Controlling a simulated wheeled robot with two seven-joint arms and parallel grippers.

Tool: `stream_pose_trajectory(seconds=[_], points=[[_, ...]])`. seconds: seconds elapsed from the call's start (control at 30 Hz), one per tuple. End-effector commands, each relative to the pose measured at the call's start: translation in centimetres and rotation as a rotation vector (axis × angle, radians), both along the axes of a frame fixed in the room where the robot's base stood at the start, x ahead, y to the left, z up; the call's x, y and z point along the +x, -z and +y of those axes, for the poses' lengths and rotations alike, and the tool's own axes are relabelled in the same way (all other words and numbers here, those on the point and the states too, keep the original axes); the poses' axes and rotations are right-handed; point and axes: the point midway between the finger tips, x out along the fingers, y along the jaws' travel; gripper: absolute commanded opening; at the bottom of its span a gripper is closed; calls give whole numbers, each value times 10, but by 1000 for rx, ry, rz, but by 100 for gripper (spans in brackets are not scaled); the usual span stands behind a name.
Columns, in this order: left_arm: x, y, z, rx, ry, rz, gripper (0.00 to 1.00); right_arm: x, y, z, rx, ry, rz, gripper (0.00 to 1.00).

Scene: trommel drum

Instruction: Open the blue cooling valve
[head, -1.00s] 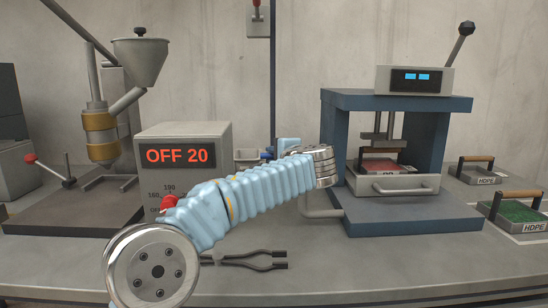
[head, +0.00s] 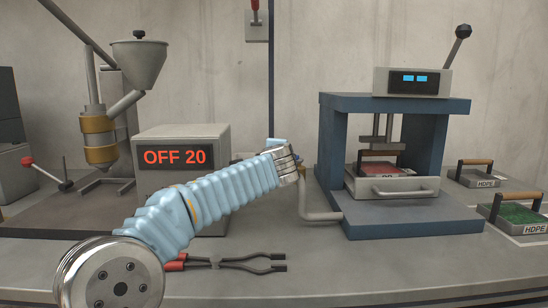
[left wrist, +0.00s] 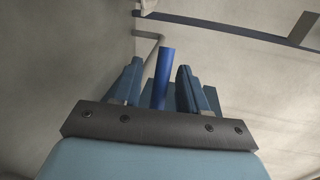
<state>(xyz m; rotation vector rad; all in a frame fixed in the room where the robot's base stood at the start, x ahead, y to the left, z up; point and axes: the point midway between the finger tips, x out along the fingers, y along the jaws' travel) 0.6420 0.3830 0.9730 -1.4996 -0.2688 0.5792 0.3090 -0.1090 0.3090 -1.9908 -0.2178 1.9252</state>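The blue valve handle (left wrist: 163,80) shows in the left wrist view as an upright blue bar between the two fingers of my left gripper (left wrist: 159,65). The gripper is open around it, with a visible gap on the bar's left side and little room on its right. I cannot tell whether the right finger touches it. In the head view my left arm reaches to the middle of the bench, and its wrist hides the fingers and the valve. A grey bent pipe (head: 322,215) runs beside the wrist to the press. My right gripper is not in view.
The blue-framed press (head: 332,150) stands just right of the wrist. A grey box (head: 200,133) reading OFF 20 is behind my forearm. Red-handled pliers (head: 245,262) lie in front. Two HDPE trays (head: 485,182) (head: 510,226) are at the right.

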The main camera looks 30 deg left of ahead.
Motion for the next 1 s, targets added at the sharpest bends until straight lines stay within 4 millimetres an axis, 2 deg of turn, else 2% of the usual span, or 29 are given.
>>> stream_pose_trajectory(seconds=[0.23, 0.37, 0.8, 1.0], points=[[-1, -1, 0, 1, -1, -1, 42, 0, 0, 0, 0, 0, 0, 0], [-11, -2, -7, 1, 1, -3, 42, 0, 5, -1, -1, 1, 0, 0], [-95, -20, -58, 1, 1, -3, 42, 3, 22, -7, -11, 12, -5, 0], [-113, -24, -70, 0, 0, -1, 42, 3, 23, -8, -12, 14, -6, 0]])
